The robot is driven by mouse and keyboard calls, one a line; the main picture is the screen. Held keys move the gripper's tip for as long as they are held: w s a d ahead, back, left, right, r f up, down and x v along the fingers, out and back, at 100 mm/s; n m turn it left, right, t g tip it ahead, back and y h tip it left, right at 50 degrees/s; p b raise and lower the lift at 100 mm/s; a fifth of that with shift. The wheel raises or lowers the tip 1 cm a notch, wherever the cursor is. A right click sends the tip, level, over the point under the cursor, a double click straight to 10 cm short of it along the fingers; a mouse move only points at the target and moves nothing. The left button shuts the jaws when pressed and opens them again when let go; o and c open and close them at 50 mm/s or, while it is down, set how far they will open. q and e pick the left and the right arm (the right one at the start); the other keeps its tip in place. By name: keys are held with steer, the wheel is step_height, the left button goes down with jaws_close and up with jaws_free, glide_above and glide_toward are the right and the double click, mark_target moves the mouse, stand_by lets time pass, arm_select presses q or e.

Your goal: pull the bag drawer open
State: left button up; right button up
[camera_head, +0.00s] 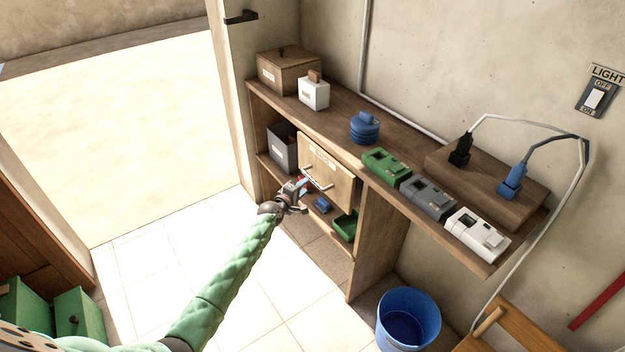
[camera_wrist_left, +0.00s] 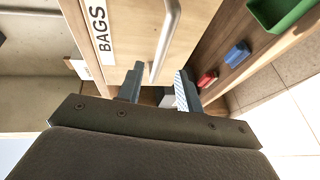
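The bag drawer (camera_head: 336,181) is a pale wooden front labelled BAGS in the shelf unit. Its metal bar handle (camera_head: 318,180) also shows in the left wrist view (camera_wrist_left: 168,42). My left gripper (camera_head: 299,198) is at the drawer front, close to the handle's left end. In the left wrist view its two fingers (camera_wrist_left: 160,88) are apart. The handle's near end appears between or just beyond the fingertips; I cannot tell whether they touch it. How far the drawer stands out is unclear. My right gripper is not in view.
A blue bucket (camera_head: 408,318) stands on the floor at right. Several devices, including a green one (camera_head: 386,166), stand on top. Tiled floor before the shelf is clear.

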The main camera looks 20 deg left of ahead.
mark_target(312, 178)
arm_select(q)
steer(key=shift+x, duration=3.5)
jaws_close()
